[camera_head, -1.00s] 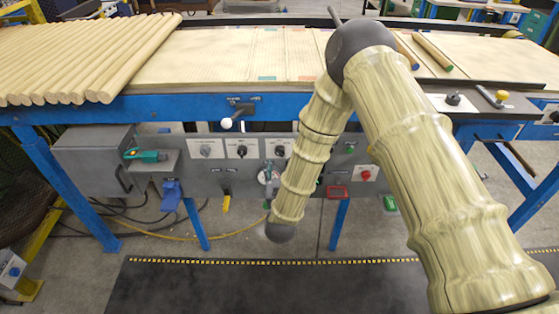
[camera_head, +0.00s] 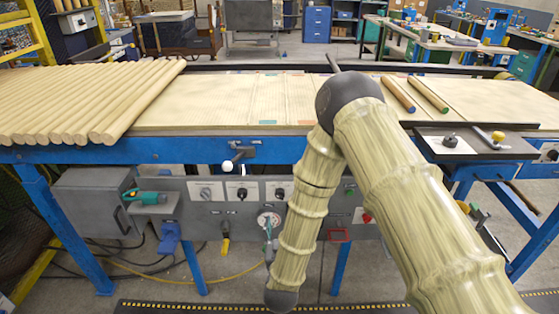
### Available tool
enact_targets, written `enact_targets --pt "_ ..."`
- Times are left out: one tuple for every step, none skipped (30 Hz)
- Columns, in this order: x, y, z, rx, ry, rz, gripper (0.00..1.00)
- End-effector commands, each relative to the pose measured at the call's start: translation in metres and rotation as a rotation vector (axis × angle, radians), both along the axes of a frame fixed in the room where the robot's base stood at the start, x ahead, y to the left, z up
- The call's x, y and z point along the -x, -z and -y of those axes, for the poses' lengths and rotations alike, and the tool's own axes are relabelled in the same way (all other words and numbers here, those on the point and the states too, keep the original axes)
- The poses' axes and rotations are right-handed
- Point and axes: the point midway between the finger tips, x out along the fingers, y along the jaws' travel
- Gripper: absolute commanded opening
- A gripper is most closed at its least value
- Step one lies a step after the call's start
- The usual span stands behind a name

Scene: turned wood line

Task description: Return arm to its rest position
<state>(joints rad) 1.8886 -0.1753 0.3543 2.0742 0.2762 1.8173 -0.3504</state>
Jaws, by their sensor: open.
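My arm, with a pale wood-grain look, crosses the right half of the head view. Its dark elbow joint shows in front of the worktable (camera_head: 215,108), and the forearm hangs down to a dark rounded joint near the bottom edge. My gripper is not visible in this view. The arm appears clear of the table, though the exact gap cannot be told.
Turned wooden rods (camera_head: 90,100) lie side by side on the table's left. Two rods with coloured ends (camera_head: 398,94) lie at right, near a dark control plate (camera_head: 475,143). A grey control panel (camera_head: 205,205) hangs below the blue table rail (camera_head: 180,150). Floor shows beneath.

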Motion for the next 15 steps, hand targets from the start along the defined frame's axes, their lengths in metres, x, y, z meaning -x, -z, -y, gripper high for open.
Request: enact_targets --pt "0.000 0.001 0.001 0.000 0.000 -0.004 0.53" --pt "0.001 0.003 0.002 0.000 -0.002 -0.011 0.53" --pt "0.003 0.007 0.005 -0.001 -0.004 -0.027 0.53" --pt "0.005 0.012 0.008 -0.001 -0.007 -0.047 0.53" --pt "0.008 0.019 0.012 -0.002 -0.012 -0.074 0.53" --pt "0.013 0.031 0.019 -0.003 -0.018 -0.118 0.53" --pt "0.018 0.041 0.025 -0.005 -0.024 -0.158 0.53" --pt "0.025 0.052 0.032 -0.008 -0.030 -0.204 0.53" --pt "0.035 0.068 0.042 -0.010 -0.036 -0.271 0.53" --pt "0.044 0.080 0.050 -0.014 -0.041 -0.324 0.53" --pt "0.053 0.092 0.058 -0.018 -0.044 -0.379 0.53" --pt "0.067 0.108 0.069 -0.022 -0.047 -0.451 0.53" --pt "0.079 0.119 0.076 -0.027 -0.050 -0.504 0.53" --pt "0.090 0.129 0.085 -0.030 -0.048 -0.556 0.53" --pt "0.106 0.142 0.095 -0.037 -0.046 -0.626 0.53"
